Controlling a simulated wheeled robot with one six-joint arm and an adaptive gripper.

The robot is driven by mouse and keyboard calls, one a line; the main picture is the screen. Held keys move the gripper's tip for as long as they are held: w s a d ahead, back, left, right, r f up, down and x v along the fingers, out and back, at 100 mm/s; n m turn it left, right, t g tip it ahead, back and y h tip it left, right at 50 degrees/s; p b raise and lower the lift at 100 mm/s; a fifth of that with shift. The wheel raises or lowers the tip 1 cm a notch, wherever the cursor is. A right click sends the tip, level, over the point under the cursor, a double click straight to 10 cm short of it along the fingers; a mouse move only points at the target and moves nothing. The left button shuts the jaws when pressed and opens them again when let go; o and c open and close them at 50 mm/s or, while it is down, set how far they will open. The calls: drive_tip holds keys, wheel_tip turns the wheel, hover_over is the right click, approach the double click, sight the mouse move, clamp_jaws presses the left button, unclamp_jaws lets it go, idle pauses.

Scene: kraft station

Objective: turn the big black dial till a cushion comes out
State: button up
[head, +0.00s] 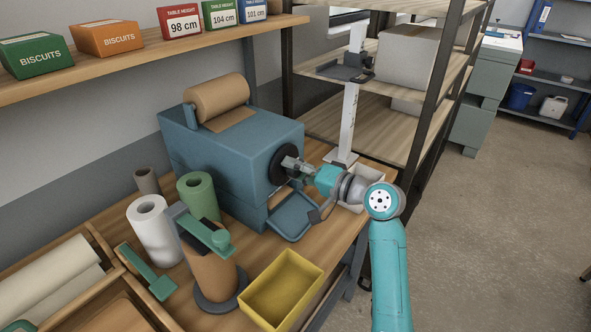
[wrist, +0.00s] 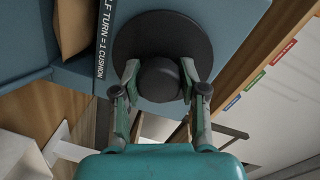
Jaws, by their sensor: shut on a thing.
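The big black dial (head: 284,164) is a round disc on the front face of the blue machine (head: 222,160). It also shows in the wrist view (wrist: 130,45), with a raised black knob (wrist: 160,80) at its centre. My gripper (head: 291,165) is at the dial, and in the wrist view its two fingers (wrist: 160,85) are shut on the knob from both sides. A roll of brown paper (head: 217,96) sits on top of the machine. A blue tray (head: 293,217) juts out below the dial, and I see no cushion in its visible part.
A yellow bin (head: 282,288) stands at the bench's front edge. A white bin (head: 358,190) is behind my wrist. A white paper roll (head: 154,228), a green roll (head: 196,190) and a brown roll on a stand (head: 208,275) stand left. Shelving (head: 385,120) is behind.

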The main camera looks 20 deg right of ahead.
drive_tip(key=shift+w+m, duration=0.1)
drive_tip(key=shift+m, duration=0.4)
drive_tip(key=o, duration=1.2)
drive_tip(key=shift+c, duration=0.2)
drive_tip(key=v, duration=1.2)
drive_tip(key=shift+w+d, duration=0.1)
